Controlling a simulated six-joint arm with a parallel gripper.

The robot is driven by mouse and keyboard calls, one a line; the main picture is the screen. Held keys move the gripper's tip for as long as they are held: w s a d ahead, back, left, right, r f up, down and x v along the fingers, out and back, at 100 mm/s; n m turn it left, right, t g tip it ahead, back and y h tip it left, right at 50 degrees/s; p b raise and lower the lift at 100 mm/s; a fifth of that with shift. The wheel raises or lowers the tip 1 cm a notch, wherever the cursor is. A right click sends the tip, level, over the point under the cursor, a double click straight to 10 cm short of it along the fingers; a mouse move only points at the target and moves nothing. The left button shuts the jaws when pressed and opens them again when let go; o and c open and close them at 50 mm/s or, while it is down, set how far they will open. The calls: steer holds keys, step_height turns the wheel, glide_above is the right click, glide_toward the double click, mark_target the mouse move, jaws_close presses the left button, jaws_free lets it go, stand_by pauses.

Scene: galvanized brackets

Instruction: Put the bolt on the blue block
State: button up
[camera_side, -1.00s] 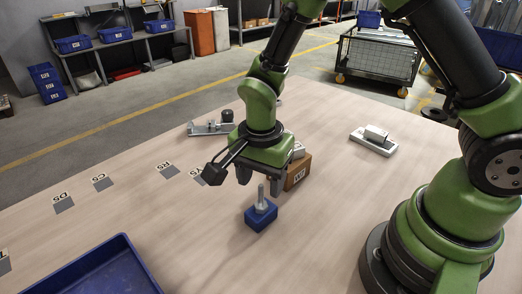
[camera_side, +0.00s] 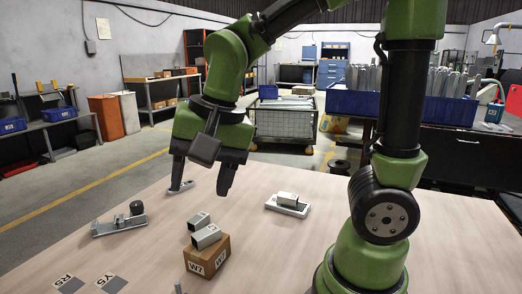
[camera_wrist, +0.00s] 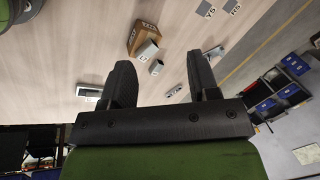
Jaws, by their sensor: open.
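A grey upright tip, which looks like the top of the bolt (camera_side: 178,288), shows at the bottom edge of the side view. Its lower part and the blue block are cut off below the frame, so their contact cannot be seen now. My gripper (camera_side: 200,188) is open and empty, raised above the table, up and behind the bolt tip. In the wrist view my gripper's two fingers (camera_wrist: 160,65) stand apart with nothing between them. Neither the bolt nor the blue block can be made out in the wrist view.
A brown box marked W7 (camera_side: 207,258) has a galvanized bracket (camera_side: 207,237) on it, with another bracket (camera_side: 199,221) by it. A clamp fixture (camera_side: 120,226) lies left, a white fixture (camera_side: 288,204) right.

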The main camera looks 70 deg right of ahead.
steer(key=s+d+r+n+t, duration=0.2)
steer(key=s+r+n+t, duration=0.2)
steer(key=s+n, duration=0.2)
steer(key=shift+s+d+r+y, duration=0.15)
steer(key=shift+s+r+y, duration=0.15)
steer(key=shift+s, duration=1)
